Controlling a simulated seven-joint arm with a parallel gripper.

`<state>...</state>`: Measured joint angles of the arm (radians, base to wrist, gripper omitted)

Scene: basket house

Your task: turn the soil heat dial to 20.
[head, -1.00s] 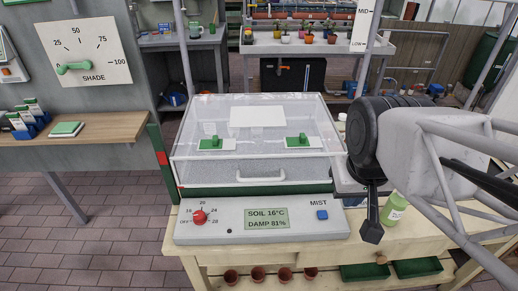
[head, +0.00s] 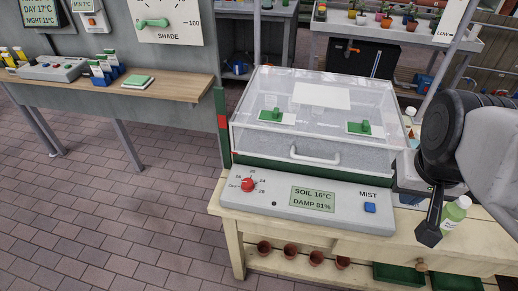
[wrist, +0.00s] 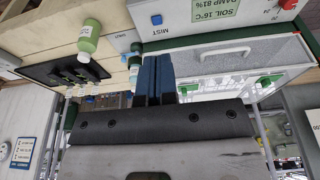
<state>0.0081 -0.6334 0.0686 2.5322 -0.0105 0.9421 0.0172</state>
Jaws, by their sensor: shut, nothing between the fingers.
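The red soil heat dial (head: 248,185) sits at the left end of the grey control panel (head: 300,212). Small numbers ring it; its exact setting is too small to read. The display (head: 313,198) reads soil 16°C and damp 81%. The blue mist button (head: 370,208) is at the panel's right end. My gripper (head: 428,234) is shut and empty, to the right of the panel and well apart from the dial. In the wrist view my gripper's dark blue fingers (wrist: 154,78) are together, and part of the dial (wrist: 288,4) shows at the top right edge.
A clear-lidded propagator (head: 310,110) with a white handle stands behind the panel on the wooden bench (head: 228,200). Several pots sit on the lower shelf. A side shelf (head: 150,90) is at left.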

